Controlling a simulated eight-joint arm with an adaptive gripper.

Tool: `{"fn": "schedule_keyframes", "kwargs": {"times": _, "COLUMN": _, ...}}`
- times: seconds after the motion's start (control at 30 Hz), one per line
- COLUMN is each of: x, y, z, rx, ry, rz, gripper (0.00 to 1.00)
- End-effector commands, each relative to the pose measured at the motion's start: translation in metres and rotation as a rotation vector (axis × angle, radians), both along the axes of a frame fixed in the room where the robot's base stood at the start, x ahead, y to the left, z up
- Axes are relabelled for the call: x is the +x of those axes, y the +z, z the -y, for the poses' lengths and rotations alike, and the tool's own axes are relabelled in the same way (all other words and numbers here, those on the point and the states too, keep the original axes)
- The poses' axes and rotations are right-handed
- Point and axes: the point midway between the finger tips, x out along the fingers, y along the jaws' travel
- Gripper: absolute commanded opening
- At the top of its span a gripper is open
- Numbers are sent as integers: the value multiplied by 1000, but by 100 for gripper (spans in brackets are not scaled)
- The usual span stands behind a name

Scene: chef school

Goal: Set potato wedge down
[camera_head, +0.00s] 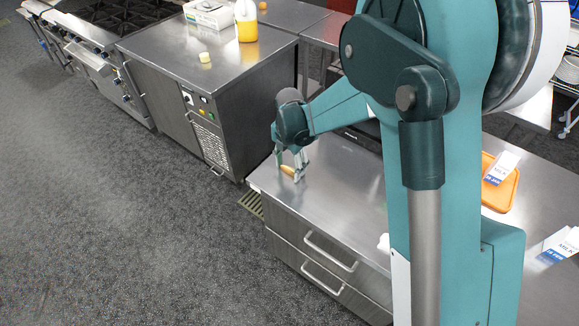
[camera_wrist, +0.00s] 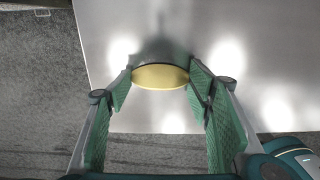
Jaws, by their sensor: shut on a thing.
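The potato wedge (camera_wrist: 160,76) is a pale yellow piece with a darker edge, held between the tips of my gripper (camera_wrist: 158,92) in the wrist view. In the head view the wedge (camera_head: 289,171) shows as a small tan piece between the fingers of my gripper (camera_head: 291,168). It is over the near left end of the steel counter (camera_head: 345,185). The fingers are shut on it. A dark reflection shows on the steel beyond the wedge. I cannot tell whether the wedge touches the counter.
An orange tray (camera_head: 495,190) with a milk carton (camera_head: 503,167) and another carton (camera_head: 560,246) are on the counter at right. The counter around my gripper is bare.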

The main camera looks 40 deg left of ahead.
Motion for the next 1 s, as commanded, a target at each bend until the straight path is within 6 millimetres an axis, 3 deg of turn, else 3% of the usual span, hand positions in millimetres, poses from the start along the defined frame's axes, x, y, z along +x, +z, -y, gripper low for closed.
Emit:
{"fn": "schedule_keyframes", "kwargs": {"times": 0.4, "x": 0, "y": -4, "z": 0, "rx": 0, "ry": 0, "rz": 0, "gripper": 40}}
{"fn": "schedule_keyframes", "kwargs": {"times": 0.43, "x": 0, "y": -3, "z": 0, "rx": 0, "ry": 0, "rz": 0, "gripper": 55}}
{"fn": "schedule_keyframes", "kwargs": {"times": 0.53, "x": 0, "y": -3, "z": 0, "rx": 0, "ry": 0, "rz": 0, "gripper": 66}}
{"fn": "schedule_keyframes", "kwargs": {"times": 1.0, "x": 0, "y": 0, "z": 0, "rx": 0, "ry": 0, "rz": 0, "gripper": 66}}
